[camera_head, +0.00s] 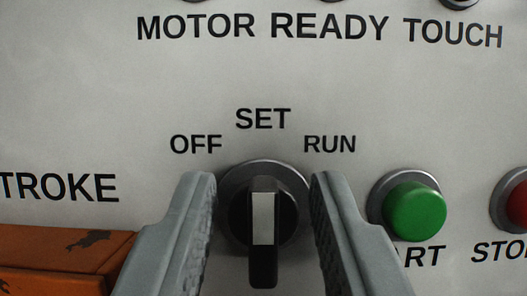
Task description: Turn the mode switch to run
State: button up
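The mode switch (264,225) is a black rotary knob with a pale grey bar, set in a dark round bezel on a light panel. Its handle stands upright in the picture, in line with the SET label (263,119). The OFF label (196,144) is up to its left and the RUN label (330,144) up to its right. My gripper (264,200) is open, with one grey finger on each side of the knob. A gap shows between each finger and the knob's handle.
A green button (415,211) sits close to the right finger, its label partly hidden by that finger. A red button (517,204) is cut off at the right edge. A worn orange part (60,262) is at lower left.

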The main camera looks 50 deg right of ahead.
jog(key=shift+w+d+r, duration=0.15)
jog(key=shift+w+d, duration=0.05)
jog(key=shift+d, duration=0.05)
jog(key=shift+c, duration=0.2)
